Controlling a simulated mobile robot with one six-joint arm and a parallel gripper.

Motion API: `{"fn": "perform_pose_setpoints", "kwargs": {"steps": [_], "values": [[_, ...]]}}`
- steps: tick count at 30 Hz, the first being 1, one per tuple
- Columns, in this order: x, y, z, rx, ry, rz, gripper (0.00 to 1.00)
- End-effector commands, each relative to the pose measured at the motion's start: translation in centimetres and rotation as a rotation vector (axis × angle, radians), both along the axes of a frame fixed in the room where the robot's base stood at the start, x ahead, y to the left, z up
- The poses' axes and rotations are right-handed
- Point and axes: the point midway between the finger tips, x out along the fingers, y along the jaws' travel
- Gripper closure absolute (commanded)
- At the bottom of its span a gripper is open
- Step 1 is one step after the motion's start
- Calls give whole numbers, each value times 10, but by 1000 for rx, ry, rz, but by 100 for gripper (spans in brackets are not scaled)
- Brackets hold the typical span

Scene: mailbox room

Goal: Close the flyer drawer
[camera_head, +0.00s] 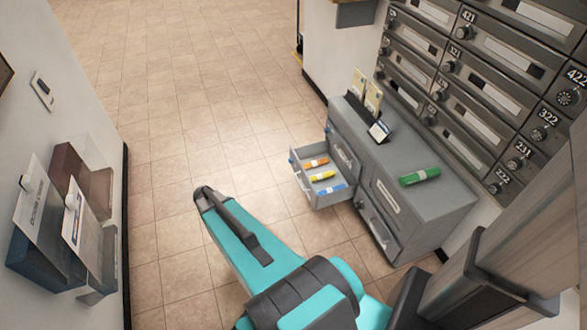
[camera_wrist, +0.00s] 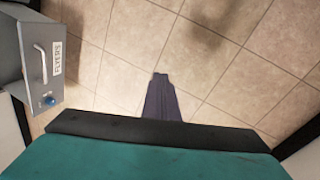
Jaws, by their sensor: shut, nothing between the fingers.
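The flyer drawer (camera_head: 322,192) stands pulled out from the left part of a grey cabinet in the head view. An orange, a yellow and a blue item lie inside it. In the wrist view the drawer front (camera_wrist: 35,65) is at the upper left, with a metal handle, a FLYERS label and a blue knob (camera_wrist: 48,100). My gripper (camera_wrist: 161,76) is shut and empty over bare floor, to the right of the drawer front and apart from it. In the head view my teal arm reaches left of the drawer, and I cannot make out the fingers.
The grey cabinet (camera_head: 432,190) has a green rolled item (camera_head: 419,176) and a card holder (camera_head: 367,108) on top. Mailboxes (camera_head: 490,75) line the wall behind. Paper holders (camera_head: 60,225) hang on the left wall. The tiled floor (camera_head: 190,90) beyond the drawer is clear.

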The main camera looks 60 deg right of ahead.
Motion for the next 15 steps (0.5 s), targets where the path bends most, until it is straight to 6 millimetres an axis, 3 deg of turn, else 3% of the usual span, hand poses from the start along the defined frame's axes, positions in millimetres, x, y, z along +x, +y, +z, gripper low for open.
{"fn": "perform_pose_setpoints", "kwargs": {"steps": [1, 6, 15], "values": [[12, -26, -12, -25, -25, -26, 100], [33, -105, -12, -114, -97, -96, 100], [45, -252, 0, -281, -209, -217, 100]]}}
